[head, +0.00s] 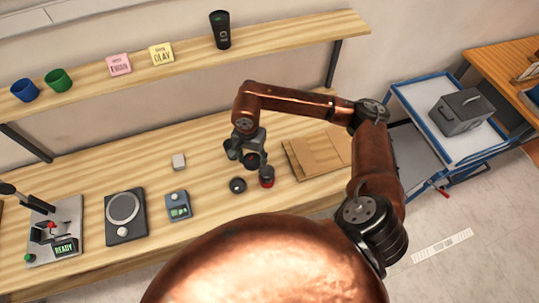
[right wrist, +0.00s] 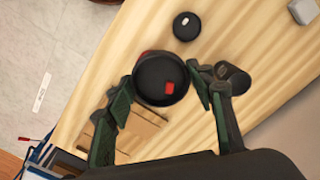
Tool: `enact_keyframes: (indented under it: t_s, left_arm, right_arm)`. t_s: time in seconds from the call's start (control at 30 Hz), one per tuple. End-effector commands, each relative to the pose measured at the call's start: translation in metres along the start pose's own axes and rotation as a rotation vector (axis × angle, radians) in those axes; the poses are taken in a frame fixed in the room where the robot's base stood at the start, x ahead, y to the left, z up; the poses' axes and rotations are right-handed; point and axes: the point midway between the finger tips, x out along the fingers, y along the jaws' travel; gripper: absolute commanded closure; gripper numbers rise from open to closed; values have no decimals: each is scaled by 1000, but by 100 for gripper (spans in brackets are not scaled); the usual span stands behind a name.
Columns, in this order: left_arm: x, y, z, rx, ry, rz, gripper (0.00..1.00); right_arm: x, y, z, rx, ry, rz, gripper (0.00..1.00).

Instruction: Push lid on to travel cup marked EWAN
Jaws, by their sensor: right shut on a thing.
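My right gripper (head: 245,160) is over the bench, shut on a black round lid with a red mark (right wrist: 162,80). The lid sits between the fingertips in the right wrist view. A dark cylinder, possibly a cup (right wrist: 236,78), shows behind one finger; no name on it is readable. A second black lid with a white mark (right wrist: 187,26) lies on the bench, also seen in the head view (head: 237,185). A black travel cup (head: 220,30) stands upright on the shelf, its marking too small to read. My left gripper is not in view.
A pink name card (head: 118,64), a yellow card (head: 161,54), and blue and green cups are on the shelf.

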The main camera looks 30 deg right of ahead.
Motion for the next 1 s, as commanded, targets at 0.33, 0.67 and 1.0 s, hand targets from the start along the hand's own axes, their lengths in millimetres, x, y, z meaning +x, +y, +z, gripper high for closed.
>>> enact_keyframes:
  t_s: [0.33,0.67,1.0]
  left_arm:
    - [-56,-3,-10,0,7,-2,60]
    - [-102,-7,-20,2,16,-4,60]
    - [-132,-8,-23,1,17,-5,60]
  right_arm:
    - [7,2,-19,957,-3,5,69]
    - [25,16,-35,1873,-3,7,69]
    - [44,36,-43,2534,-4,2,69]
